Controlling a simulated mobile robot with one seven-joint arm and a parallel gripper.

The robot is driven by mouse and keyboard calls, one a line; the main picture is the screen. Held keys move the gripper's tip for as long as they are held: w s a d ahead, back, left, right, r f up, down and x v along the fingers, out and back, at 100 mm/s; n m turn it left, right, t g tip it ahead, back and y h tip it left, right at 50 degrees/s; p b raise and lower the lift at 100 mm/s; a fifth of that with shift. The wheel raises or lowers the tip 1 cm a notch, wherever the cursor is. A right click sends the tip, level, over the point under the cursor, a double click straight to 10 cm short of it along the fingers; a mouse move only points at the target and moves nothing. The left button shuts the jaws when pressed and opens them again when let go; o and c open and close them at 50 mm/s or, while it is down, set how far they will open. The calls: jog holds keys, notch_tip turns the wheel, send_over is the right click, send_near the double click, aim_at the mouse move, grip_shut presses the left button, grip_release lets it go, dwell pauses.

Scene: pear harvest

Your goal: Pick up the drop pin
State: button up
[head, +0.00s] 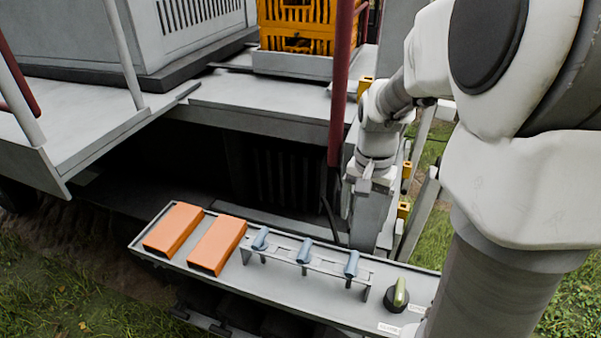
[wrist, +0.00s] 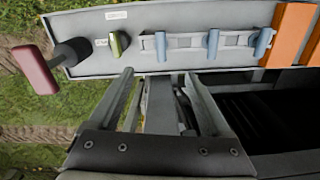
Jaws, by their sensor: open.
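I cannot pick out the drop pin for certain in either view. My gripper (wrist: 159,74) is open and empty in the wrist view, its two fingers apart and pointing toward the grey panel's edge. In the head view my gripper (head: 360,188) hangs behind the panel, by a grey post, and its fingertips are hard to make out. The grey panel (head: 290,290) carries three blue-handled levers on a rail; the middle lever (head: 304,251) also shows in the wrist view (wrist: 213,43). A green knob (head: 400,291) on a black base stands at the panel's right end.
Two orange blocks, one at the far left (head: 174,229) and one beside it (head: 217,245), sit on the panel. A red handle (wrist: 36,70) with a black grip lies beyond the panel's end. A dark red post (head: 342,80) stands near my arm. A yellow crate (head: 297,30) stands behind.

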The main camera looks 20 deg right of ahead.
send_over(353, 261)
jog(key=f, duration=1.1)
jog(key=shift+s+f+b, duration=0.1)
jog(key=shift+s+b, duration=0.15)
jog(key=shift+b, duration=0.15)
jog(key=shift+w+f, duration=0.2)
jog(key=shift+f, duration=2.85)
jog(key=shift+c, duration=0.2)
grip_shut()
